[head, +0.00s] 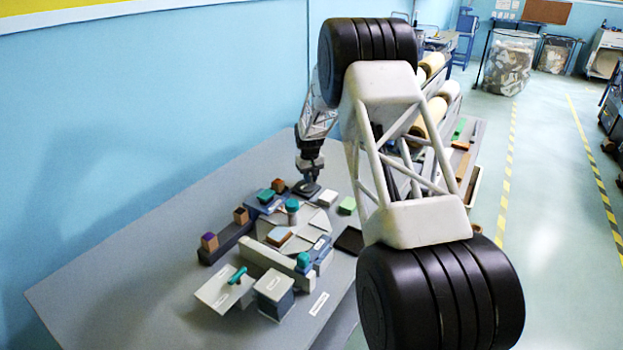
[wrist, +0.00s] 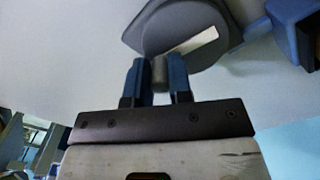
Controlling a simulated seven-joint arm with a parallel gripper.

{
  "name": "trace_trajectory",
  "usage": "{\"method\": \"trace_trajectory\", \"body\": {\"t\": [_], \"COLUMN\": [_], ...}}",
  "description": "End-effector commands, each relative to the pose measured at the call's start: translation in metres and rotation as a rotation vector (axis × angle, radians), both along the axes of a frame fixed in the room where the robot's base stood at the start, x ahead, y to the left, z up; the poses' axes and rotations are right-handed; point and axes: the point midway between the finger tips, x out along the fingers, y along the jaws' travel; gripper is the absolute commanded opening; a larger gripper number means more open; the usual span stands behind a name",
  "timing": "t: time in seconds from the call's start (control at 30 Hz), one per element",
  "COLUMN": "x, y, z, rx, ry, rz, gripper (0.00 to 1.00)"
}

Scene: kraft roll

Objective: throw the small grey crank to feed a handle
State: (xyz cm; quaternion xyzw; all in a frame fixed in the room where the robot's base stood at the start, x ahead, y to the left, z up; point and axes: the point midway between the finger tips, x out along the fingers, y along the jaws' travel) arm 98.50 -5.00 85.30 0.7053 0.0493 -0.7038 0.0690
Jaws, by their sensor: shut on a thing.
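My gripper (wrist: 158,84) has its two blue fingers on either side of a short grey knob (wrist: 159,71) and is shut on it. The knob appears to be the grip of the small grey crank. Just beyond it lies a dark grey rounded plate (wrist: 150,35) with a pale slot. In the head view my gripper (head: 308,177) points down at the far end of the table's group of devices, over a small dark base (head: 306,189). The knob itself is too small and hidden to make out there.
A teal handle (head: 238,275) lies on a pale tilted panel (head: 218,289) at the near end. Boxes with teal tops, a dark rail with small blocks (head: 225,243) and a dark tray (head: 349,240) stand close by. The grey table (head: 130,270) is bare at left.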

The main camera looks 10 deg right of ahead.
Motion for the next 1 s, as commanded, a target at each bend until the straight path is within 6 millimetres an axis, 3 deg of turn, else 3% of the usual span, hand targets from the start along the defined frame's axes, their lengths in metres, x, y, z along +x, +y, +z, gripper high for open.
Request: {"method": "trace_trajectory", "body": {"t": [0.33, 0.83, 0.87, 1.0], "x": [0.0039, 0.0043, 0.0043, 0.0041], "y": [0.0026, 0.0032, 0.0032, 0.0033], "z": [0.0007, 0.0009, 0.0009, 0.0006], "rx": [-0.001, -0.001, -0.001, 0.0], "ry": [-0.002, -0.002, -0.002, -0.001], "rz": [0.159, 0.18, 0.18, 0.18], "gripper": [0.0, 0.0, 0.24, 0.45]}}
